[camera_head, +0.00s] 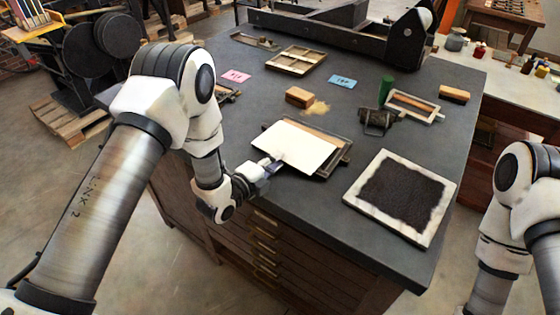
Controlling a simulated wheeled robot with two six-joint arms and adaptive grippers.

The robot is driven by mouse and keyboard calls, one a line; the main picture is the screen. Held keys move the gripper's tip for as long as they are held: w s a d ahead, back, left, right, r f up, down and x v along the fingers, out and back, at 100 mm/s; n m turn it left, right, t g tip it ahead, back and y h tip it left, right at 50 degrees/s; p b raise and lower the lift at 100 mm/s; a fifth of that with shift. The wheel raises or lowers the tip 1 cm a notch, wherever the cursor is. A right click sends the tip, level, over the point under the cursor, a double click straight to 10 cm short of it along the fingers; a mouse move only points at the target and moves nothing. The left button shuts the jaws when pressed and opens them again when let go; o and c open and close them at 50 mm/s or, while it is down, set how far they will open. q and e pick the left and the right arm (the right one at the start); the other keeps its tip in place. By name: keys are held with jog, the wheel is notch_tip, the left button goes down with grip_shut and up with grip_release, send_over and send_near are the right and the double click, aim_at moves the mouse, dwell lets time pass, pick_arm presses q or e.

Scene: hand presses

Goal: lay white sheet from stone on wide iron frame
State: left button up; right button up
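The white sheet (305,147) lies flat over, or just above, a dark rimmed frame (346,153), which looks like the wide iron frame. The frame's rim shows past the sheet, mostly on the right; its middle is hidden. My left gripper (271,163) is at the sheet's near-left edge, its fingertips overlapping that edge. Whether they pinch the sheet is too small to tell. A pale-bordered slab with a dark centre (362,198), possibly the stone, lies bare to the right. My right arm is at the right edge; its gripper is out of view.
Behind are a wooden block (299,97), a dark roller (376,122), a green cylinder (386,88) and a small pale frame (434,106). A compartmented wooden frame (297,60) and a large press (340,33) stand farther back.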

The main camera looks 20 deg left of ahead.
pick_arm(q)
jog(key=shift+w+d+f, duration=0.15)
jog(key=shift+w, duration=0.2)
jog(key=shift+r, duration=0.2)
jog(key=shift+f, duration=0.1)
grip_shut()
jog(key=shift+r+p, duration=0.8)
jog(key=shift+r, duration=0.8)
jog(key=shift+s, duration=0.1)
